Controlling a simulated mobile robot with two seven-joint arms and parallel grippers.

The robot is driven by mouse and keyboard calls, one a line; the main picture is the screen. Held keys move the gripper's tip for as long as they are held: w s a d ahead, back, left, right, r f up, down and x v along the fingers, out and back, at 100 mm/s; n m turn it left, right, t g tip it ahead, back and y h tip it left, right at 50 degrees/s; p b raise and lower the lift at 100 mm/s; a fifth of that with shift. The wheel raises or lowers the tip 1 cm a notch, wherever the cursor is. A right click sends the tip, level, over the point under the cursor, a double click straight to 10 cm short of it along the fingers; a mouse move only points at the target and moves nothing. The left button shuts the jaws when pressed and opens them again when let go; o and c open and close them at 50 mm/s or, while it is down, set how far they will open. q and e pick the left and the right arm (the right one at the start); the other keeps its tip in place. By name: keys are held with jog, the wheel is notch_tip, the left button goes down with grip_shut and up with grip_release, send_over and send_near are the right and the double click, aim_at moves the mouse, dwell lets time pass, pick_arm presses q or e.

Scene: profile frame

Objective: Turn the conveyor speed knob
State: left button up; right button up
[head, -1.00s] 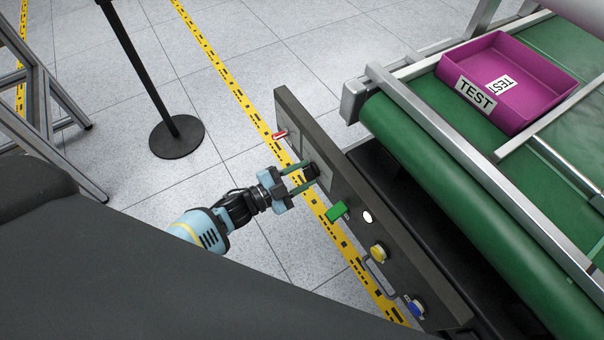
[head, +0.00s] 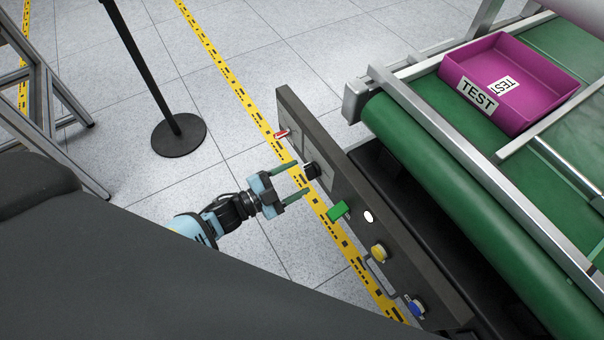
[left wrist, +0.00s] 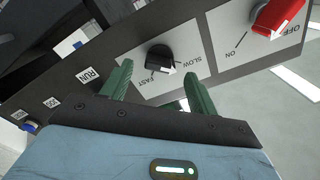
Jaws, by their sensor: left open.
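The black speed knob (head: 312,171) sits on a pale plate on the dark control panel (head: 350,200). In the left wrist view the knob (left wrist: 159,57) stands between the words SLOW and FAST, its ridge lying toward the lettering. My left gripper (head: 302,184) is open and empty, its green fingers pointing at the knob from a short distance back. In the left wrist view the fingers (left wrist: 160,88) lie to either side of the knob's lower edge, apart from it. My right gripper is not in view.
On the panel are a red switch (head: 281,134) marked ON/OFF, a green button (head: 338,211), a white one (head: 368,217), a yellow one (head: 379,253) and a blue one (head: 416,306). Behind is the green conveyor (head: 450,170) with a magenta bin (head: 545,85). A post base (head: 180,136) stands left.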

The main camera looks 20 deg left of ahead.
pick_arm(q)
jog(key=v, duration=0.4)
jog(key=shift+s+a, duration=0.3)
jog(key=s+f+n+g+y, duration=0.25)
jog(key=s+n, duration=0.25)
jog(key=s, duration=0.7)
jog(key=s+f+n+g+y, duration=0.2)
jog(key=s+n+g+y, duration=0.15)
jog(key=s, duration=0.95)
jog(key=s+f+n+g+y, duration=0.25)
jog(key=s+n, duration=0.25)
jog(key=s, duration=0.7)
jog(key=w+r+t+p, duration=0.1)
jog(key=w+r+p, duration=0.2)
jog(key=r+p, duration=0.4)
jog(key=w+r+t+p, duration=0.2)
jog(key=w+r+p, duration=0.2)
jog(key=r+p, duration=0.3)
jog(key=shift+r, duration=0.95)
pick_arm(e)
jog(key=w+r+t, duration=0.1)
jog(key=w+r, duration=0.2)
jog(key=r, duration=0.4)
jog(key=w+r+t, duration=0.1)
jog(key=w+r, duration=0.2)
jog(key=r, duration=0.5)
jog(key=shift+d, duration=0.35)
pick_arm(q)
jog(key=shift+d+y, duration=0.1)
jog(key=shift+y, duration=0.15)
